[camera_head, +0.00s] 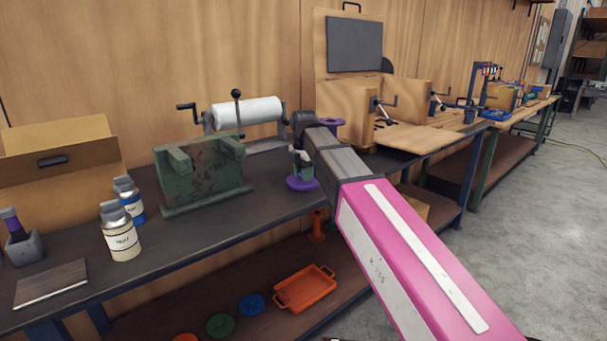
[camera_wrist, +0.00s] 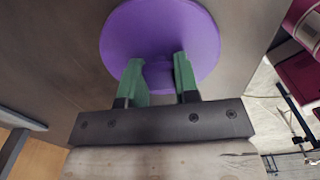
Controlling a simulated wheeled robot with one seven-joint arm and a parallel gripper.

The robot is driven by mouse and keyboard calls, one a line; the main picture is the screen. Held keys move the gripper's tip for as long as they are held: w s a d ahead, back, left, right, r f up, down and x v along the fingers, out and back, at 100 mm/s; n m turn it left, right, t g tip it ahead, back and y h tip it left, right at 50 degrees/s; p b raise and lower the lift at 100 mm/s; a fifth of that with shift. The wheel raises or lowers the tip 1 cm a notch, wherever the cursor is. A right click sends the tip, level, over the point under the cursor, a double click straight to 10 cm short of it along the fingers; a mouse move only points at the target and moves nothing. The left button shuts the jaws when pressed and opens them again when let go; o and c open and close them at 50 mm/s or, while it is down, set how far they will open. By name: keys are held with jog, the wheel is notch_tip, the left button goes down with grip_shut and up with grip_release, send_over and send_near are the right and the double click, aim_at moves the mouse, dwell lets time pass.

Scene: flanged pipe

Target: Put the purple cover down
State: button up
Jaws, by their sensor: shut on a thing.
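The purple cover (camera_head: 302,184) is a round disc below my gripper (camera_head: 301,163), close over the front part of the dark bench top. In the wrist view the cover (camera_wrist: 160,28) fills the upper middle, with a raised hub at its near side. The green fingers of my gripper (camera_wrist: 159,82) stand either side of that hub and are shut on it. I cannot tell whether the disc touches the bench. Another purple flanged piece (camera_head: 329,121) shows farther back, partly hidden behind my arm.
A green metal stand (camera_head: 208,172) is left of my gripper, with a white roll (camera_head: 247,111) behind. Bottles (camera_head: 120,232) and a cardboard box (camera_head: 60,165) are farther left. An orange tray (camera_head: 305,289) and coloured discs (camera_head: 252,305) lie on the lower shelf.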

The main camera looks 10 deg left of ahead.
jog(key=shift+f, duration=0.15)
jog(key=o, duration=0.9)
notch_tip(320, 180, up, 12)
jog(key=shift+r, duration=0.2)
